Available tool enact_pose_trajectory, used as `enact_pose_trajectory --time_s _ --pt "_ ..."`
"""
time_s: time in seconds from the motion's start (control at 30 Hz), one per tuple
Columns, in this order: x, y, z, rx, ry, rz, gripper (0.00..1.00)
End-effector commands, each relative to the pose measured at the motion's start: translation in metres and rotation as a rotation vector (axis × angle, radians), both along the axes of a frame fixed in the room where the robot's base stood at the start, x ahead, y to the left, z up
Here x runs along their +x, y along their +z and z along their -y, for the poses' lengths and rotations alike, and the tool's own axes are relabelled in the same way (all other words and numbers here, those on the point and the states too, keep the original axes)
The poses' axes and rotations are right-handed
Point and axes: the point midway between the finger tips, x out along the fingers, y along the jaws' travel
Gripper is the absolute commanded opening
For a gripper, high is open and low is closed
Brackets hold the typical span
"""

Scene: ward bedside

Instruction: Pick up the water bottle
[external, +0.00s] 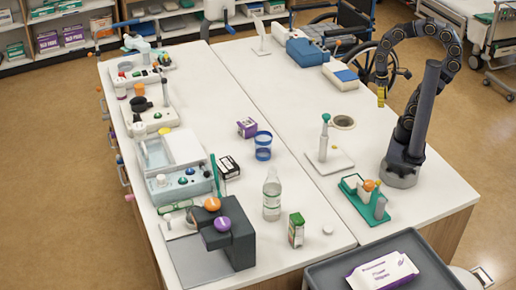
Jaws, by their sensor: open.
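The water bottle (272,196) is clear with a pale label. It stands upright on the white table, in the front middle of the external view. My gripper (381,98) hangs at the end of my dark, arched arm at the upper right. It is open, points downward and shows yellow near its tips. It is up and to the right of the bottle, well apart from it, and nothing shows between its fingers.
A green and white carton (296,230) stands just right of the bottle. A dark device with orange and purple knobs (229,232) is to its left. A blue cup (263,146) stands behind it. A white stand (325,150) and green rack (366,200) lie nearer my arm.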

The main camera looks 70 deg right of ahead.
Motion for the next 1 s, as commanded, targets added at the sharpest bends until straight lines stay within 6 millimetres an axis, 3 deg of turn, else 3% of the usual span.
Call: enact_pose_trajectory --time_s 0.3,0.4,0.43,0.77,0.87,0.97,1.0 --pt "0.0 0.0 0.0 0.0 0.0 0.0 0.45" --pt "0.0 0.0 0.0 0.0 0.0 0.0 0.93" --pt "0.0 0.0 0.0 0.0 0.0 0.0 0.97" --pt "0.004 -0.001 0.001 -0.007 0.001 0.007 0.97" --pt "0.025 -0.005 0.009 -0.044 0.01 0.054 0.97" --pt "0.072 -0.012 0.023 -0.118 0.042 0.159 0.97" --pt "0.096 -0.015 0.028 -0.152 0.066 0.219 0.97"
